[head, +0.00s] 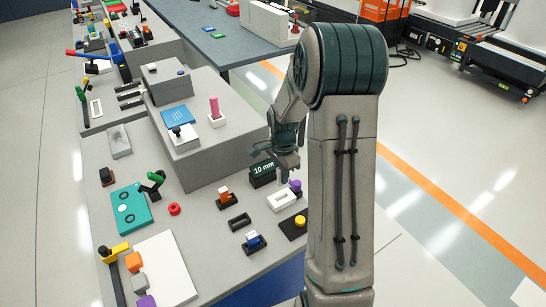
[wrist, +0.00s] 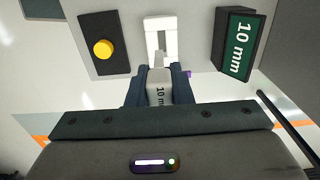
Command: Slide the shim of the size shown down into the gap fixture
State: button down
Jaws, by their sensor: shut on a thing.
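My gripper (wrist: 161,75) is shut on a pale grey shim (wrist: 159,93) whose face reads "10" and part of a further letter. The white gap fixture (wrist: 150,24), a block with a slot, lies just ahead of the fingers in the wrist view. The shim's narrow end overlaps the near part of the fixture in that view; I cannot tell whether it is in the slot or above it. In the head view, my gripper (head: 288,165) is above and behind the white fixture (head: 280,202), and the shim cannot be made out. A dark green sign (head: 263,169) reads "10 mm".
A black plate with a yellow button (wrist: 103,49) is left of the fixture in the wrist view. The sign (wrist: 238,44) stands to its right. A purple knob (head: 295,185) is close to my gripper. Small black holders (head: 239,221) lie left of the fixture; a grey raised block (head: 222,135) stands behind.

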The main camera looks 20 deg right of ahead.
aim_at(281, 185)
jog(key=shift+w, duration=0.25)
jog(key=shift+s, duration=0.1)
jog(key=shift+f+b, duration=0.25)
jog(key=shift+b, duration=0.2)
jog(key=shift+f+b, duration=2)
jog(key=shift+f, duration=0.55)
jog(key=shift+f+b, duration=1.85)
jog(key=shift+f, duration=0.2)
